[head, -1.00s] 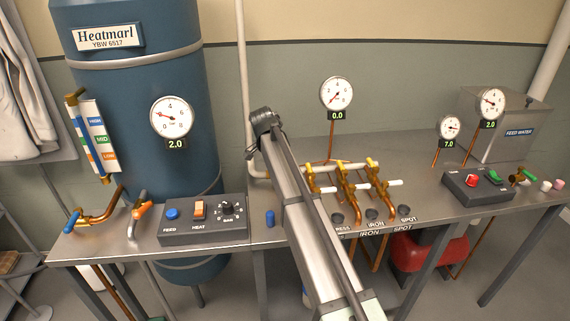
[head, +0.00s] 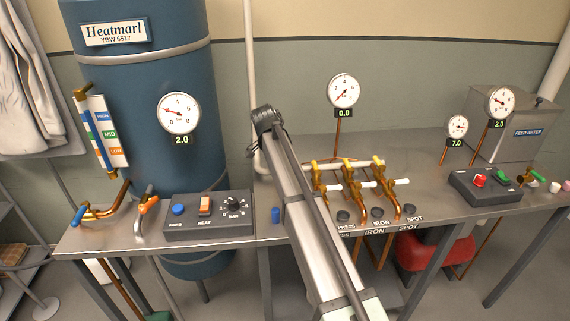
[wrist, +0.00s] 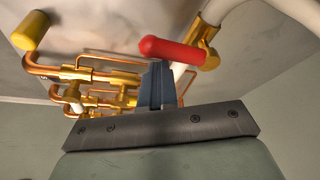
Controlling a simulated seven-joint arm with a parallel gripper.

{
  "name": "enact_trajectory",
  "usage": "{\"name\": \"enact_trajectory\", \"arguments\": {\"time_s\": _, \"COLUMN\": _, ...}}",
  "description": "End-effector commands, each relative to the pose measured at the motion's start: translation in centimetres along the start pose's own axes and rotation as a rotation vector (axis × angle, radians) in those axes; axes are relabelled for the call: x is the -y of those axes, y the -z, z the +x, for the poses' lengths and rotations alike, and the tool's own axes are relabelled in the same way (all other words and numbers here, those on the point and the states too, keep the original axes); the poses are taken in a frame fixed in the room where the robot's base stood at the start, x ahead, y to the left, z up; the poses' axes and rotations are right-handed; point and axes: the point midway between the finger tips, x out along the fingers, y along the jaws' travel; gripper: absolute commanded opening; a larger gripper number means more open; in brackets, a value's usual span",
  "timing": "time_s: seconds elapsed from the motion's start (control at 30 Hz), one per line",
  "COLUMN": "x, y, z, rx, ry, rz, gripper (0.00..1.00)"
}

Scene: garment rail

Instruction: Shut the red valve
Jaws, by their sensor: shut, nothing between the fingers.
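The red valve's lever (wrist: 172,50) shows in the wrist view, upper middle. It lies nearly level in the picture and joins a brass valve body (wrist: 207,60) on a white pipe at its right. My gripper (wrist: 158,66) is shut and empty, its fingertips right at the lever's underside in the picture. I cannot tell whether they touch it. In the head view I cannot make out the red lever or my fingers; my arm crosses the middle of the bench there.
Copper pipes (wrist: 100,62) and a yellow handle (wrist: 30,30) lie left of the lever in the wrist view. In the head view, a brass manifold (head: 345,178) stands right of my arm, and a control box (head: 208,215) and blue boiler (head: 150,100) stand left.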

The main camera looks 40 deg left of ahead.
Motion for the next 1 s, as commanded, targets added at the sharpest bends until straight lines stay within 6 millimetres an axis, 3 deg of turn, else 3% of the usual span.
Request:
{"name": "enact_trajectory", "arguments": {"time_s": 0.03, "x": 0.1, "y": -0.7, "z": -0.2, "rx": 0.013, "ry": 0.003, "rz": -0.006, "gripper": 0.0}}
{"name": "enact_trajectory", "arguments": {"time_s": 0.27, "x": 0.0, "y": -0.6, "z": -0.1, "rx": 0.013, "ry": 0.002, "rz": -0.007, "gripper": 0.0}}
{"name": "enact_trajectory", "arguments": {"time_s": 0.57, "x": -1.9, "y": 3.2, "z": 0.5, "rx": 0.004, "ry": 0.0, "rz": 0.0, "gripper": 0.0}}
{"name": "enact_trajectory", "arguments": {"time_s": 1.0, "x": -0.5, "y": 3.9, "z": -7.2, "rx": 0.0, "ry": 0.001, "rz": -0.001, "gripper": 0.0}}
